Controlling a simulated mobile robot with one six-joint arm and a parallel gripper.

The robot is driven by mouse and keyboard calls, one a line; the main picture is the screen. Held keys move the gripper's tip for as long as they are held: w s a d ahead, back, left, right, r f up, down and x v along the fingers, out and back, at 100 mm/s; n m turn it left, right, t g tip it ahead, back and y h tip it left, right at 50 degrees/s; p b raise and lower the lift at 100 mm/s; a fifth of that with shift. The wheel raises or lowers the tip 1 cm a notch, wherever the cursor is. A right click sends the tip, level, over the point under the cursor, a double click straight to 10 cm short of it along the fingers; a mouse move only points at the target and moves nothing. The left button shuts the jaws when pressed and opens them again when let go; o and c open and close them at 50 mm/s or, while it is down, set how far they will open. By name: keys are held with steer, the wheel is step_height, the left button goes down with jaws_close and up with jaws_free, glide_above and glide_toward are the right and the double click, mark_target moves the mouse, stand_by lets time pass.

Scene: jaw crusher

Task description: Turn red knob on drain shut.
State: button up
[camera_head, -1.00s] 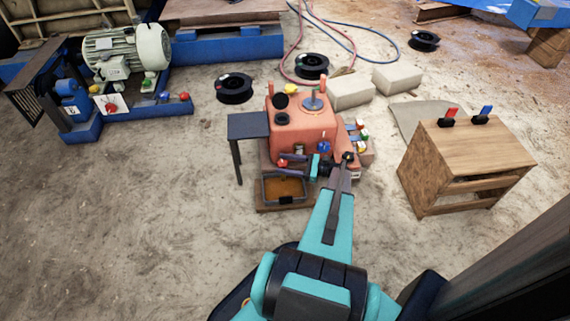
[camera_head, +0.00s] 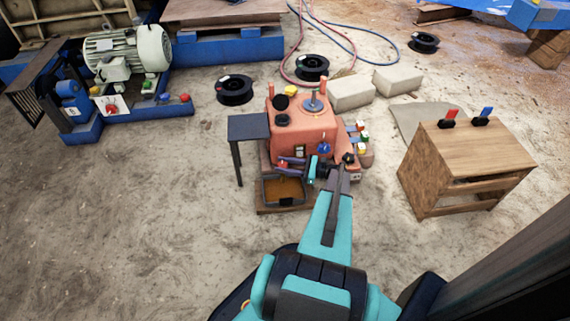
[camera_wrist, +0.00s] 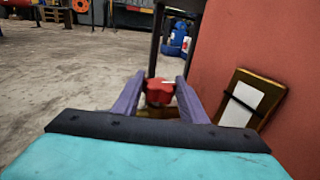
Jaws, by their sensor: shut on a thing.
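The red knob (camera_wrist: 159,92) sits between the two purple fingers of my gripper (camera_wrist: 157,96) in the wrist view, with the fingers closed on its sides. In the head view the red knob (camera_head: 283,163) shows small at the fingertips of my gripper (camera_head: 286,167), low on the front of the orange-red machine (camera_head: 305,130). The drain behind the knob is mostly hidden by it. Below is a tray (camera_head: 300,207) with brownish-yellow contents.
A dark side table (camera_head: 248,126) stands left of the machine. A wooden cabinet (camera_head: 470,150) with red and blue handles is at the right. A sight gauge (camera_wrist: 243,98) is on the machine wall. Open floor lies to the left.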

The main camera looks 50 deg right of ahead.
steer(key=shift+w+a+r+m+h, duration=0.15)
steer(key=shift+m+h, duration=0.15)
steer(key=shift+h, duration=0.1)
steer(key=shift+a+r+m+t+h+p, duration=0.1)
steer(key=shift+m+t+h+p, duration=0.75)
steer(key=shift+h, duration=0.25)
steer(key=m+t+h, duration=0.1)
steer(key=m+h, duration=0.1)
steer(key=h, duration=0.2)
steer(key=shift+a+m, duration=0.1)
steer(key=shift+m, duration=0.25)
steer(key=h, duration=0.1)
steer(key=m+h, duration=0.2)
steer(key=h, duration=0.1)
steer(key=shift+f+b, duration=0.25)
steer(key=shift+b, duration=0.15)
steer(key=shift+m+g+h+b, duration=0.45)
steer(key=shift+m+h+b, duration=0.7)
steer(key=shift+h, duration=0.55)
steer(key=shift+o, duration=0.2)
steer(key=shift+d+m+h, duration=0.2)
steer(key=shift+m+h, duration=0.35)
steer(key=shift+h, duration=0.05)
steer(key=shift+a, duration=0.15)
